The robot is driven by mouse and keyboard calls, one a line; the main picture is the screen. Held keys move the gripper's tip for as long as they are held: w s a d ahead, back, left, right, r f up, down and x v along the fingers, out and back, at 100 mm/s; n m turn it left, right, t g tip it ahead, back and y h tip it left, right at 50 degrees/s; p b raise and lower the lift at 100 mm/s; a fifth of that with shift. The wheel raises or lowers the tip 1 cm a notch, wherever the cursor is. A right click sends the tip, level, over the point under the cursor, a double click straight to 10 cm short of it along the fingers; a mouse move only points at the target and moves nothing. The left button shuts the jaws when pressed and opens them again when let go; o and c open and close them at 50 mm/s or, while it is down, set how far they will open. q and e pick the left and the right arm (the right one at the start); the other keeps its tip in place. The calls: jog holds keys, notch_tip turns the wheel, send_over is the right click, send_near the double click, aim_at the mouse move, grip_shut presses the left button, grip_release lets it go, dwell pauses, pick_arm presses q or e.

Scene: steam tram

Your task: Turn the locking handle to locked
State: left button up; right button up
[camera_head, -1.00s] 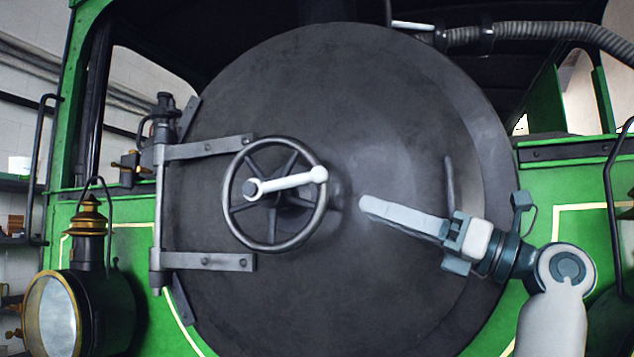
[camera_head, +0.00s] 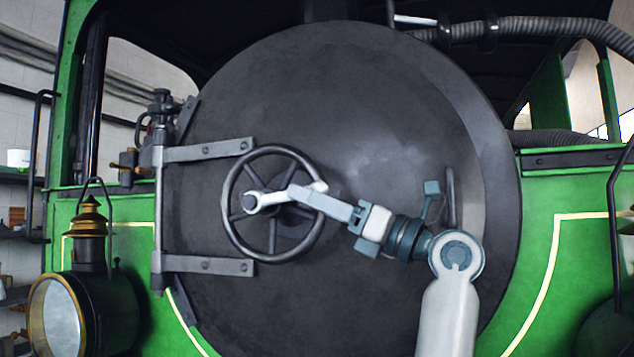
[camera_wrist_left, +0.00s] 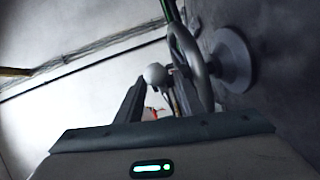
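The locking handle (camera_head: 266,200) is a pale lever at the hub of a dark handwheel (camera_head: 229,229) on the round black smokebox door. It points right from the hub, tilted slightly up, with a round knob at its outer end. My left gripper (camera_head: 304,190) reaches in from the right, its fingers at the knob end and partly covering it. In the left wrist view, the pale knob (camera_wrist_left: 155,74) shows between the tips of the two spread fingers, with the grey wheel rim (camera_wrist_left: 188,62) close by. Whether a finger touches the knob is unclear. My right gripper is not seen.
Hinge straps (camera_head: 208,265) lie left of the wheel on the black door (camera_head: 380,100). A vertical grab bar (camera_head: 450,190) stands just behind my left wrist. A brass-topped lamp (camera_head: 105,305) sits at lower left. The upper door face is clear.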

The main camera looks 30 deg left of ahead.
aim_at(284, 197)
pick_arm(q)
jog(key=shift+s+p+x, duration=0.2)
jog(key=shift+p+x, duration=0.4)
jog(key=shift+x, duration=1.2)
jog(key=shift+w, duration=0.1)
